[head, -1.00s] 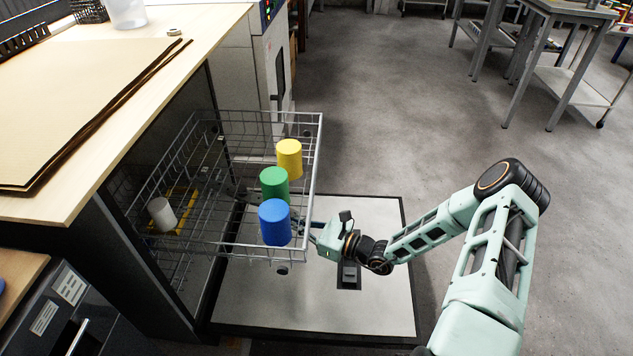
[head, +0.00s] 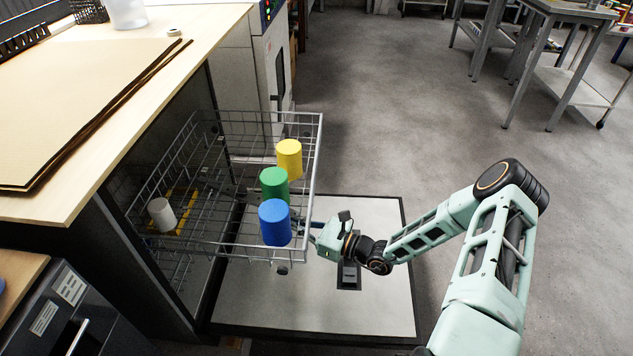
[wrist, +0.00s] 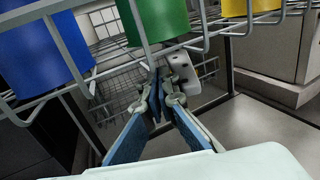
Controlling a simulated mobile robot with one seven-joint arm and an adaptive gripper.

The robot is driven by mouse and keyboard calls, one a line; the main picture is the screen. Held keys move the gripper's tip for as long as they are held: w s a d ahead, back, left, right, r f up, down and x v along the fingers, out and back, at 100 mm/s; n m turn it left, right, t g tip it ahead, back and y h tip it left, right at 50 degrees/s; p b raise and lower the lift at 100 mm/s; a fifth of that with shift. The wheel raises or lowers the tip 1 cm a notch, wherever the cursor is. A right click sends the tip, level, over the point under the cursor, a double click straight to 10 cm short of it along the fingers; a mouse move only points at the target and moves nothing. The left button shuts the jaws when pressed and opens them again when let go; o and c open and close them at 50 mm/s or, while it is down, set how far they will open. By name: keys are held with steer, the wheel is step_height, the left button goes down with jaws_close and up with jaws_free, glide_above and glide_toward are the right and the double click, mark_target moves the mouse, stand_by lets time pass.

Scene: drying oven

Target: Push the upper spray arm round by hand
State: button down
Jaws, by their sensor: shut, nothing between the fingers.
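A pale grey piece with small dark holes, apparently the end of the upper spray arm (wrist: 184,72), hangs under the pulled-out upper rack (head: 316,160) in the wrist view. My gripper (wrist: 159,88) is shut and empty below the rack wires. Its fingertips are just left of the spray arm end and look very close to it; I cannot tell whether they touch. In the head view my gripper (head: 308,228) reaches in from the right at the rack's outer edge. The rack and cups hide the rest of the spray arm there.
Blue (head: 274,222), green (head: 274,184) and yellow (head: 289,159) cups stand along the rack's outer side. A white cup (head: 162,214) is farther inside. The open door (head: 330,300) lies flat below. A wooden worktop (head: 200,40) overhangs the machine.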

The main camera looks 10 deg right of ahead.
mark_target(297, 184)
stand_by(0.4)
steer(key=shift+w+d+b, duration=0.3)
steer(key=shift+w+d, duration=0.15)
steer(key=shift+w, duration=0.25)
steer(key=shift+w+d+b, duration=0.35)
steer(key=shift+w+d, duration=0.05)
steer(key=shift+w, duration=0.25)
steer(key=shift+w+d+b, duration=0.3)
steer(key=shift+w+d, duration=0.15)
steer(key=shift+w, duration=0.25)
steer(key=shift+w+d+b, duration=0.25)
steer(key=shift+w+b, duration=0.15)
steer(key=shift+w, duration=0.4)
steer(key=shift+w+d+b, duration=0.2)
steer(key=shift+w+b, duration=0.2)
steer(key=shift+w, duration=0.35)
steer(key=shift+w+d+b, duration=0.25)
steer(key=shift+w+b, duration=0.15)
steer(key=shift+w, duration=0.4)
steer(key=shift+w+b, duration=1.45)
steer(key=shift+w, duration=1)
steer(key=shift+a, duration=0.1)
